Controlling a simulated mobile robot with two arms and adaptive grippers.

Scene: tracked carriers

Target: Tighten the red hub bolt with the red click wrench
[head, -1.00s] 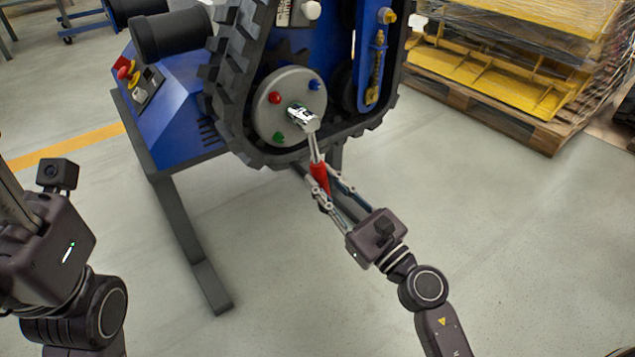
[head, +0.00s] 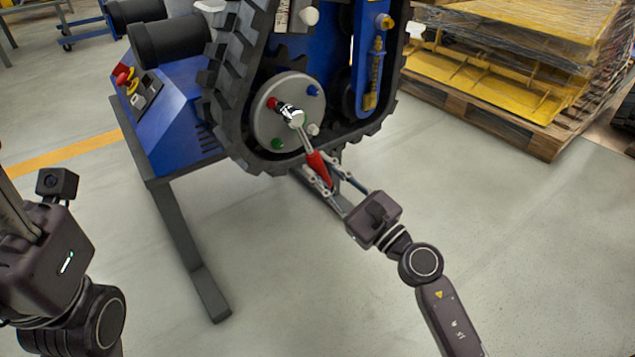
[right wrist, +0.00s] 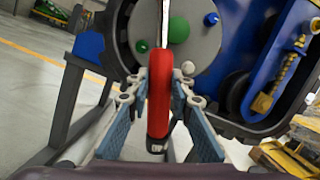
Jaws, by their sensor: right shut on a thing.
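The grey hub disc (head: 262,128) carries red (head: 271,103), blue (head: 313,90), green (head: 277,144) and white (head: 313,129) bolts. My right gripper (head: 318,172) is shut on the red handle of the click wrench (head: 319,166), below the hub. In the right wrist view the red handle (right wrist: 160,95) stands between the fingers, and the red bolt is hidden. My left gripper (head: 12,198) is partly in view at the left edge, its fingertips cut off.
A black rubber track (head: 222,95) surrounds the hub on the blue carrier, which stands on a dark metal stand (head: 185,240). A control box with a red button (head: 122,79) is at left. A wooden pallet (head: 490,105) with wrapped yellow parts is at right. The front floor is clear.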

